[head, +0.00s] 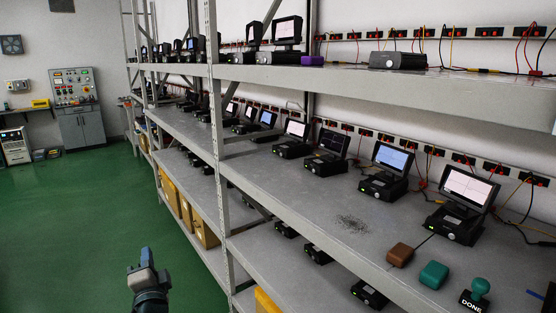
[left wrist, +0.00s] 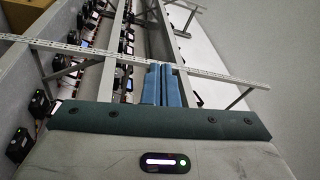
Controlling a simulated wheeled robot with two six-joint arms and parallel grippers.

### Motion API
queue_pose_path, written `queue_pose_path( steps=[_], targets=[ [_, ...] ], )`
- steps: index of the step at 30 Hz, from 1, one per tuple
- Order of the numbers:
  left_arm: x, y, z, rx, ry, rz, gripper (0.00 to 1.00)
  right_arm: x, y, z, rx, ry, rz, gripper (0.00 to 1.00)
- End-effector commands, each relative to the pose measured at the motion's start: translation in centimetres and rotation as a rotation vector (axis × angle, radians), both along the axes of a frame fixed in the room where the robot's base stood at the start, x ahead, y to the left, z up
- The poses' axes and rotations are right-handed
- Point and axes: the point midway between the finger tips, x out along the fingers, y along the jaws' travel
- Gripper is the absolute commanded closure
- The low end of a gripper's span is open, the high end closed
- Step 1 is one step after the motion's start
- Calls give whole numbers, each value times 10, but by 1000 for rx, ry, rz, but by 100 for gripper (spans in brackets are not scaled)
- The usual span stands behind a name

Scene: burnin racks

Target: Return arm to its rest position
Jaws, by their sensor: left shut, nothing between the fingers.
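My left gripper (head: 147,257) is low in the head view, left of the middle, over the green floor in front of the rack. Its blue fingers point up in the picture. In the left wrist view the two blue fingers (left wrist: 162,85) lie side by side, shut, with nothing held between them. The gripper is apart from the shelves. My right gripper does not show in either view.
The grey rack (head: 300,188) with several screened devices fills the right side. On its middle shelf are a dark speckled patch (head: 350,223), a brown block (head: 399,255), a teal block (head: 433,275) and a "DONE" stamp (head: 476,293). The green floor (head: 75,220) at left is clear.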

Motion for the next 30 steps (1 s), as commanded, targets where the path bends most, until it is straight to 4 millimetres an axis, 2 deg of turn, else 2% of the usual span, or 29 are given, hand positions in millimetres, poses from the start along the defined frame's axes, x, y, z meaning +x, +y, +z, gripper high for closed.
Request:
queue_pose_path(
  steps=[1, 5, 6, 9, 12, 18, 24, 28, 30],
  targets=[
    [-22, 9, -32, -114, 57, 9, 100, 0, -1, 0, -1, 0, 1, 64],
    [-82, 20, -106, -439, 207, 47, 100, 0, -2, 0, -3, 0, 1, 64],
    [-103, 20, -127, -535, 259, 65, 100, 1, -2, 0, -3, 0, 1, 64],
    [-158, 16, -172, -755, 387, 119, 100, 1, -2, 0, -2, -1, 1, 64],
    [-206, 7, -203, -923, 502, 176, 100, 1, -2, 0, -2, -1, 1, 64],
    [-279, -11, -234, -1130, 674, 276, 100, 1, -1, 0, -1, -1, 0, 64],
    [-337, -27, -247, -1261, 813, 365, 100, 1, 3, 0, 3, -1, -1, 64],
    [-372, -37, -250, -1325, 899, 423, 100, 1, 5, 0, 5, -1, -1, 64],
    [-368, -36, -266, -1330, 905, 433, 100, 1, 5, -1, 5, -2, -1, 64]
  ],
)
